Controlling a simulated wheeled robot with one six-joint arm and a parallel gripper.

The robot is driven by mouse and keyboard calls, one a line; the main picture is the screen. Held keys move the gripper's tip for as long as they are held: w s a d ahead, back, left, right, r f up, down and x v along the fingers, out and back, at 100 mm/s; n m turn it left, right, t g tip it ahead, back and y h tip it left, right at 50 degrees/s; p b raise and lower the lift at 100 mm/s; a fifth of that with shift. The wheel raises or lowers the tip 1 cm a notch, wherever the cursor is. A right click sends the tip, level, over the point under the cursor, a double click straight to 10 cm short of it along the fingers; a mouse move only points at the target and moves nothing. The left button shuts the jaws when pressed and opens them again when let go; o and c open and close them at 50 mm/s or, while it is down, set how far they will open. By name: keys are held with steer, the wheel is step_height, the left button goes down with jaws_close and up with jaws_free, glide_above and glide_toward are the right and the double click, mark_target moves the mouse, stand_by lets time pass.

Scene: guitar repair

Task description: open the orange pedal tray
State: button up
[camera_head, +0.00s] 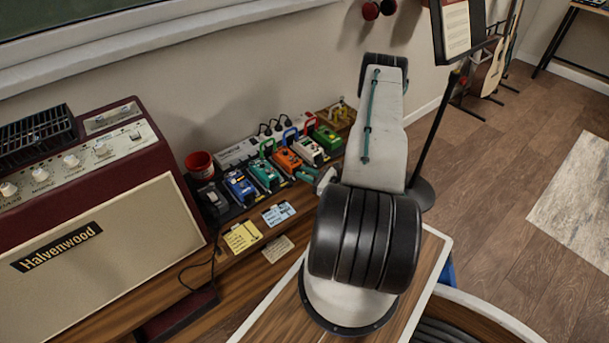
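The orange pedal tray (287,160) is in the row of coloured pedals on the bench against the wall. It has an upright reddish-orange handle at its back and dark knobs on top. It stands between a teal pedal (264,176) on its left and a white pedal (309,151) on its right. The end of my arm, with my gripper (308,174), is low at the front right of the orange pedal. The gripper is small and partly hidden by my arm. I cannot tell whether its fingers are open or touching anything.
A blue pedal (240,188) and a green pedal (327,137) are in the same row. A power strip (238,152) runs behind. Paper notes (242,236) lie in front. A large amplifier (100,220) fills the left. A music stand (440,110) rises at the right.

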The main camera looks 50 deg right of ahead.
jaws_close()
steer(key=shift+s+a, duration=0.25)
steer(key=shift+s, duration=0.75)
steer(key=shift+s+a, duration=0.25)
steer(key=shift+s, duration=0.8)
steer(key=shift+s+a, duration=0.25)
steer(key=shift+s, duration=0.75)
steer(key=shift+o, duration=0.9)
jaws_free()
steer(key=shift+s, duration=0.1)
steer(key=s+d, duration=0.1)
steer(key=s, duration=0.6)
steer(key=shift+s+d, duration=0.15)
steer(key=shift+s, duration=0.2)
